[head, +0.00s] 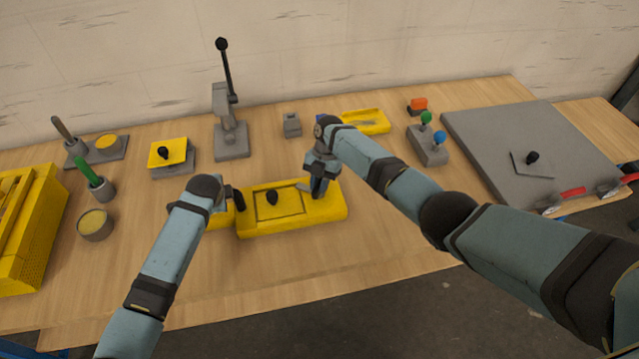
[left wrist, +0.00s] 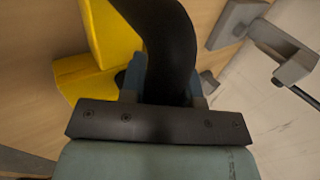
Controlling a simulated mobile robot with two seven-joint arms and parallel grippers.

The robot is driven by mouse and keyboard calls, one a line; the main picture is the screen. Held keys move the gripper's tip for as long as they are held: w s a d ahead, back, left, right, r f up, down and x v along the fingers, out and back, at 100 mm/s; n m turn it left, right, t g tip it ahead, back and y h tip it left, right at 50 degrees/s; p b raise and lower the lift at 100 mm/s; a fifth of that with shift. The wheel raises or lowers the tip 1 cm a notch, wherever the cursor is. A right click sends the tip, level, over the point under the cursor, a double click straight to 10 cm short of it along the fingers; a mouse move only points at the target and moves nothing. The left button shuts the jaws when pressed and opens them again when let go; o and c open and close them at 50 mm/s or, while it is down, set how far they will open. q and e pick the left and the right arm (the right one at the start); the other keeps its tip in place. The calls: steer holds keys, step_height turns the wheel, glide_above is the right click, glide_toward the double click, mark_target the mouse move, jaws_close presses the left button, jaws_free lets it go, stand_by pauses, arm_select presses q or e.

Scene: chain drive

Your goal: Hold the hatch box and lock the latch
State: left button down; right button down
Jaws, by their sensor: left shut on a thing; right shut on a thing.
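The yellow hatch box (head: 325,208) lies at the front middle of the table. Its hatch lid lies flat within the top, with a black knob (head: 272,198). My left gripper (head: 228,196) is at the box's left end, shut on a black curved handle (head: 238,199). That handle (left wrist: 165,45) fills the space between the fingers in the left wrist view. My right gripper (head: 318,190) points down at the right part of the box top, shut on the latch; a small grey piece (head: 303,187) shows beside it. The gripper hides most of the latch, so its position is unclear.
A grey lever press (head: 231,140) stands behind the box, with a small grey block (head: 292,125) and a yellow tray (head: 366,122) nearby. A yellow crate (head: 30,230) is at the far left and a large grey panel (head: 500,130) at the right. The table's front strip is clear.

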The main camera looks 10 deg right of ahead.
steer(key=n+g+h, duration=0.1)
steer(key=n, duration=0.2)
steer(key=shift+n, duration=0.4)
steer(key=shift+n+h, duration=0.9)
steer(key=shift+n, duration=0.9)
steer(key=c, duration=1)
jaws_free()
steer(key=shift+c, duration=0.2)
steer(key=shift+r, duration=0.1)
steer(key=v, duration=1.2)
